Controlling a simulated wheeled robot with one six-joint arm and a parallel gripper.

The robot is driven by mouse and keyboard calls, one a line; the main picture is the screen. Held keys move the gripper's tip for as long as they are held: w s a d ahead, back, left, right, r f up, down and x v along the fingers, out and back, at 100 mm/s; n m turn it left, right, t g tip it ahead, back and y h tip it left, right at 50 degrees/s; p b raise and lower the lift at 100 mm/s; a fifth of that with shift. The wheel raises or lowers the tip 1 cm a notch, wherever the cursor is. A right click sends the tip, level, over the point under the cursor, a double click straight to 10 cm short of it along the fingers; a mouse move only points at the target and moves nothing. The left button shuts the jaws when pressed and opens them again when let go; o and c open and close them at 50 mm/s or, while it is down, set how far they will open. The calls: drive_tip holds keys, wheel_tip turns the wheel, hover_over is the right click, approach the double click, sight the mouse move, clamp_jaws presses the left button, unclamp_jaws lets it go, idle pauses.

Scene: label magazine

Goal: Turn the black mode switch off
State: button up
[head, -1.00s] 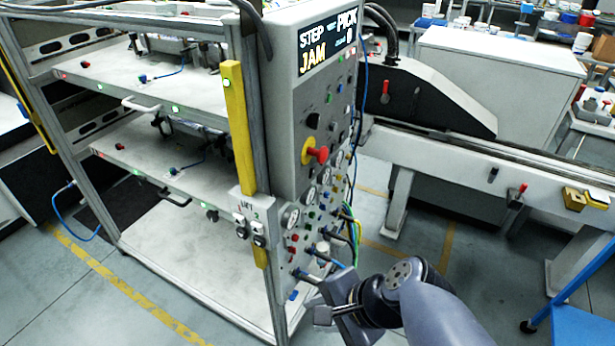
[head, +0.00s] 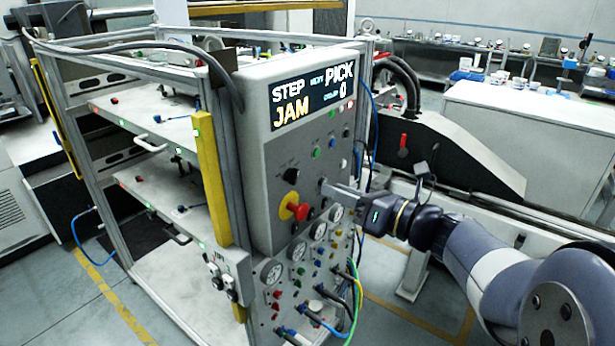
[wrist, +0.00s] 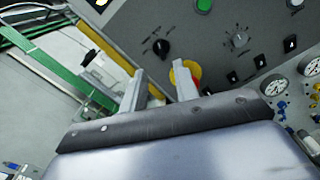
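The black mode switch (head: 291,174) is a round knob on the grey control panel (head: 266,222), left of my gripper and above the red mushroom button. In the wrist view the black knob (wrist: 161,46) has small labels around it, too small to read. My gripper (head: 324,187) is at the panel's front, to the right of the knob in the head view. In the wrist view its two fingers (wrist: 159,76) are apart with nothing between them. The knob shows beyond the gap, apart from the fingertips.
A red mushroom button on a yellow base (head: 297,206) sits just below the knob; the right finger partly covers it in the wrist view. A grey knob (wrist: 240,40) and several small black switches are to the right. Gauges (head: 271,271) and hoses lie below. The display (head: 315,97) reads JAM.

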sight(297, 176)
drive_tip(key=p+x, duration=0.1)
drive_tip(key=x, duration=0.7)
drive_tip(key=shift+w+a+p, duration=0.2)
drive_tip(key=shift+p, duration=0.1)
clamp_jaws()
